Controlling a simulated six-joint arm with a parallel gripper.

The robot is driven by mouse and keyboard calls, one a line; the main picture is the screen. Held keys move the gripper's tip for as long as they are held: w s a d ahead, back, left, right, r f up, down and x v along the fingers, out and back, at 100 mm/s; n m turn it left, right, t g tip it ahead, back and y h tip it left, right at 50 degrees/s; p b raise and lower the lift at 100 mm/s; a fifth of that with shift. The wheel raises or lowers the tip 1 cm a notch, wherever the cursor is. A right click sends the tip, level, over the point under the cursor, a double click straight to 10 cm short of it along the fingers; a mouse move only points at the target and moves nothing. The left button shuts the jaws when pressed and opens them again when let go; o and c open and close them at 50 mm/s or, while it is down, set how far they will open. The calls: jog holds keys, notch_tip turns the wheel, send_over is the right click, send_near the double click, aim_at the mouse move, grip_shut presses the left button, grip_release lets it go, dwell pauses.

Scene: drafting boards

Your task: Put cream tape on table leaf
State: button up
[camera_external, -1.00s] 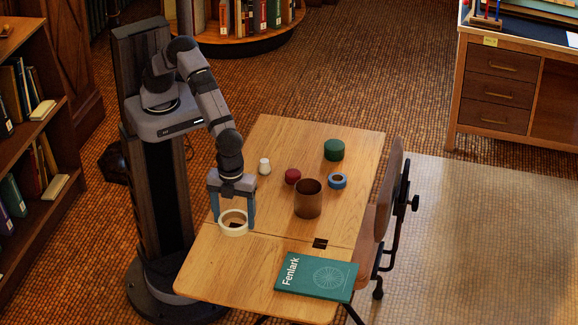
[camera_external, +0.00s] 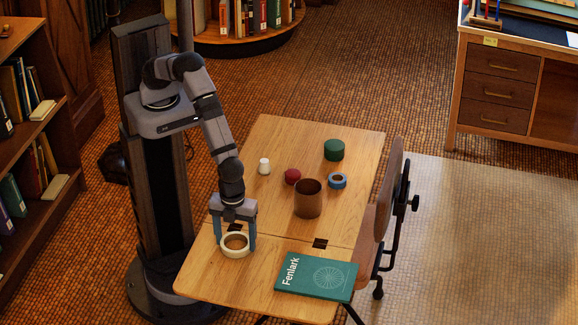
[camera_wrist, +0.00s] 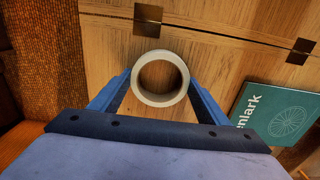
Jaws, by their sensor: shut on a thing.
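The cream tape (camera_external: 236,245) is a pale ring, also in the middle of the wrist view (camera_wrist: 160,78). My gripper (camera_external: 237,247) is shut on it, with one blue finger at each side. The ring lies flat over the table leaf (camera_external: 215,281), the near wooden section beyond the hinge seam. In the wrist view it is on the book's side of the seam. I cannot tell whether it touches the wood.
A teal book (camera_external: 316,277) lies on the leaf to the right. On the far section stand a brown cup (camera_external: 308,199), a blue tape (camera_external: 338,181), a red item (camera_external: 293,177), a green item (camera_external: 334,150) and a white item (camera_external: 264,166). The leaf's left front is clear.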

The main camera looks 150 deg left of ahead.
aim_at(235, 243)
jog(key=shift+f, duration=0.2)
jog(key=o, duration=1.1)
jog(key=shift+c, duration=0.2)
jog(key=shift+r, duration=0.1)
notch_tip(235, 243, up, 12)
jog(key=b, duration=0.2)
jog(key=shift+r, duration=0.15)
jog(key=s+d+n, duration=0.1)
jog(key=s+n, duration=0.8)
jog(key=s, duration=1.8)
jog(key=shift+s+d+r, duration=0.15)
jog(key=shift+s+r, duration=0.05)
jog(key=shift+r, duration=0.05)
